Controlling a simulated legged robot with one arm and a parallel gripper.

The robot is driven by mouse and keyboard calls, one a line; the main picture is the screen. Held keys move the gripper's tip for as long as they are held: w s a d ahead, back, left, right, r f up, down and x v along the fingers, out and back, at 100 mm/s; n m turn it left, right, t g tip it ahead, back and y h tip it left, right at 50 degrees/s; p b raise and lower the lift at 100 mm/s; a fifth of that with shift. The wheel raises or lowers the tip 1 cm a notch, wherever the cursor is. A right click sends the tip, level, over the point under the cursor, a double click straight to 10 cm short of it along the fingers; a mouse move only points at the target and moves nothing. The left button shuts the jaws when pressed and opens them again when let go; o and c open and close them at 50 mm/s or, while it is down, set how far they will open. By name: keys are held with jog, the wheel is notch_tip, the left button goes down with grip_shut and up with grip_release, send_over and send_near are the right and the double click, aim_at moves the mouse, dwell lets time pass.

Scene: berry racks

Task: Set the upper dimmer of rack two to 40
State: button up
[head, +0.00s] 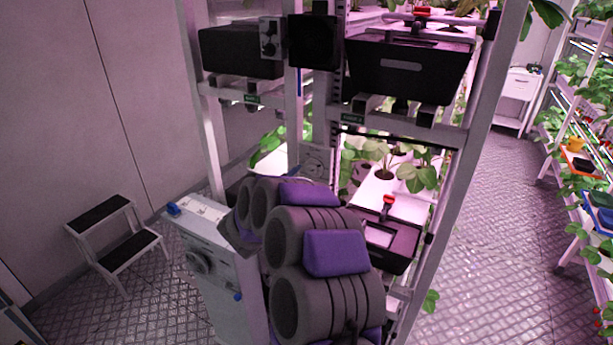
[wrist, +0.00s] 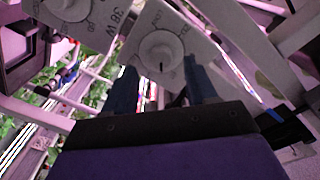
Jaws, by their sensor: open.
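In the wrist view a pale dimmer panel with a round white knob (wrist: 161,52) lies straight ahead. Its scale has small print, only partly legible, and a dark mark shows on the knob's lower side. A second white knob (wrist: 70,6) is cut by the top edge, near the print "38 W". My gripper (wrist: 162,80) is open, its two dark fingers apart on either side below the knob. Whether they touch it I cannot tell. In the head view a pale panel (head: 314,160) shows on the rack just beyond my arm, which hides my gripper.
A box with two knobs (head: 270,38) sits higher on the rack beside black bins (head: 410,72). A white cabinet (head: 210,262) stands left of my arm, a step stool (head: 112,242) further left. Plant shelves line the right. Floor at right (head: 490,230) is clear.

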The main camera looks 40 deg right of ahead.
aim_at(310, 171)
jog(key=shift+x, duration=1.65)
jog(key=c, duration=1.1)
jog(key=shift+o, duration=0.2)
jog(key=shift+r+p, duration=0.1)
jog(key=shift+p, duration=0.35)
